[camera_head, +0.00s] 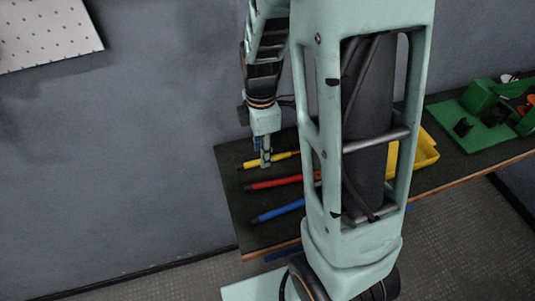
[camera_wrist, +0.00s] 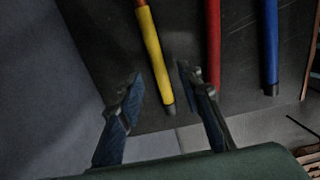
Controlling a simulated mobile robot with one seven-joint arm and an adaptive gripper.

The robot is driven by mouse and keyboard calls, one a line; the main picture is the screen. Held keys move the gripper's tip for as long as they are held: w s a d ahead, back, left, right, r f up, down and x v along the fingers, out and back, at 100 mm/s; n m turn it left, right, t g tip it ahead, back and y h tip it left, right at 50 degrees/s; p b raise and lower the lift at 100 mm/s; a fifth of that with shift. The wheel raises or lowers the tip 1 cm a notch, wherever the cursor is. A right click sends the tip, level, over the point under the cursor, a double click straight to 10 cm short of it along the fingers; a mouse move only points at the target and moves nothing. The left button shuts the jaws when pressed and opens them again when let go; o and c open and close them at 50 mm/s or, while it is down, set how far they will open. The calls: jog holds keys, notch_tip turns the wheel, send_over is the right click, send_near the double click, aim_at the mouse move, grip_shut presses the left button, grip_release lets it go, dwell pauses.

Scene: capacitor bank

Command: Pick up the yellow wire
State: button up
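The yellow wire (camera_head: 265,160) lies on the dark tabletop at the left end of the bench, with its left end free and its right part turning orange-red. In the wrist view the yellow wire (camera_wrist: 154,58) runs down to a dark tip between my two fingers. My gripper (camera_head: 264,160) is over the wire, pointing down. In the wrist view my gripper (camera_wrist: 158,92) is open, with a finger on each side of the wire and gaps between. I cannot tell the exact height above the table. My arm hides the wire's far right part.
A red wire (camera_head: 274,184) and a blue wire (camera_head: 279,212) lie beside it, towards the front edge. A yellow bin (camera_head: 425,153) stands behind my arm. A green fixture (camera_head: 490,128) is at the right. The grey wall (camera_head: 150,130) is close behind the table.

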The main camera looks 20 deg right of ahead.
jog(key=shift+f, duration=1.2)
jog(key=shift+c, duration=0.5)
grip_shut()
jog(key=shift+r, duration=0.1)
